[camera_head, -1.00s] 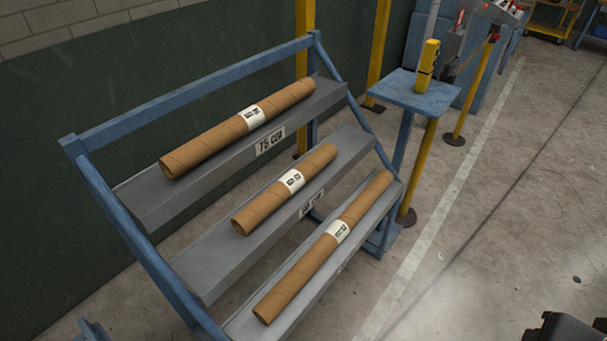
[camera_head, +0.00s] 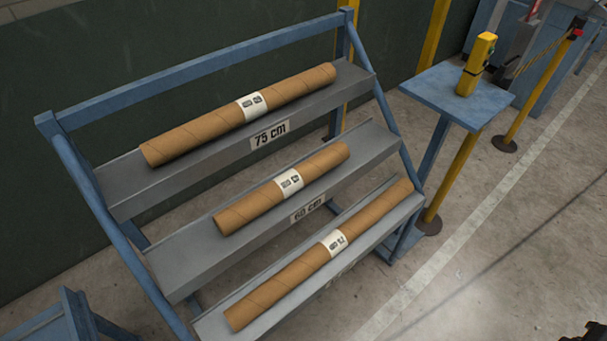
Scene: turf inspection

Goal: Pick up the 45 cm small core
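Three brown cardboard cores lie on a stepped rack, one on each shelf, each with a white label around its middle. The shortest core (camera_head: 265,198) lies on the middle shelf, whose front tag reads 60 cm. A longer core (camera_head: 205,129) lies on the top shelf, tagged 75 cm. Another long core (camera_head: 290,282) lies on the bottom shelf; that shelf's tag is mostly hidden and unreadable. The print on the core labels is too small to read. Only a dark piece shows at the bottom right corner; no gripper fingers are visible.
The rack has a blue frame (camera_head: 200,72) and grey shelves. A blue stand (camera_head: 440,92) with a yellow device (camera_head: 477,66) is right of it. A yellow post (camera_head: 505,143) stands farther right. Another blue structure (camera_head: 55,322) is at lower left. Concrete floor at right is open.

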